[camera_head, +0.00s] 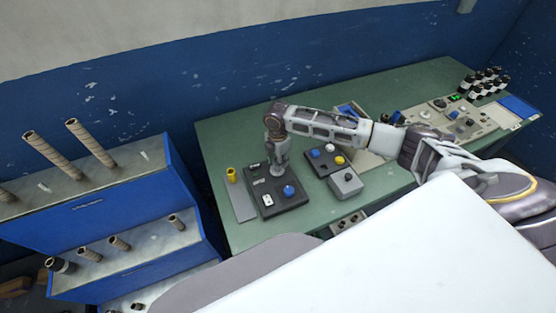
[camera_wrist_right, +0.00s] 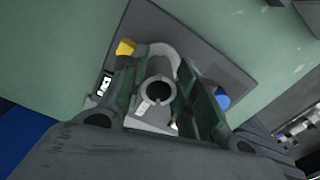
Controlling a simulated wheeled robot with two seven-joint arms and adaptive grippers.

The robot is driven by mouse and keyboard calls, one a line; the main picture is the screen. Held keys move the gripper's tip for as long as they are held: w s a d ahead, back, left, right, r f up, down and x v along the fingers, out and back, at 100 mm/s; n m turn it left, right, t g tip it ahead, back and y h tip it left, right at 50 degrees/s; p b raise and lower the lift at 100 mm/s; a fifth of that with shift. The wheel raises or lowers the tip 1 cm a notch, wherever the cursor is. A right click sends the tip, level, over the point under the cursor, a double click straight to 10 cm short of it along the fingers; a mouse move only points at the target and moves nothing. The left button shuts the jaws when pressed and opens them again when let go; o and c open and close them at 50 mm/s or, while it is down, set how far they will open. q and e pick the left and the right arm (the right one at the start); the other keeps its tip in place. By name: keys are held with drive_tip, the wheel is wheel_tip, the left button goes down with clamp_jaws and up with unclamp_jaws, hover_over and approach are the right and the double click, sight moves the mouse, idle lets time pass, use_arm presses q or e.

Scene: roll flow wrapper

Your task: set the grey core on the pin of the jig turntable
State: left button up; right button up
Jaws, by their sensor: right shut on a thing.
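My right gripper (camera_head: 280,170) points down over the dark jig plate (camera_head: 292,199) on the green bench. In the right wrist view, its two fingers are shut on the grey core (camera_wrist_right: 159,89), a short ring with an open top. A light grey round part (camera_wrist_right: 160,50), probably the turntable, shows partly behind the core. The pin is hidden, and I cannot tell whether the core touches the turntable. A blue button (camera_head: 289,190) sits on the jig plate beside the gripper. My left gripper is not in view.
A yellow post (camera_head: 231,175) stands left of the jig on a grey plate (camera_head: 242,205). A control box (camera_head: 346,182) with a black knob is at the right. Blue shelves (camera_head: 120,215) holding brown tubes stand left of the green bench (camera_head: 220,140).

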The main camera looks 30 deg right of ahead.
drive_tip(key=shift+f+p, duration=0.1)
drive_tip(key=shift+p, duration=0.25)
idle(0.4)
drive_tip(key=o, duration=1.3)
drive_tip(key=shift+o, duration=0.2)
drive_tip(key=shift+r+p, duration=1.1)
drive_tip(key=shift+r, duration=2.9)
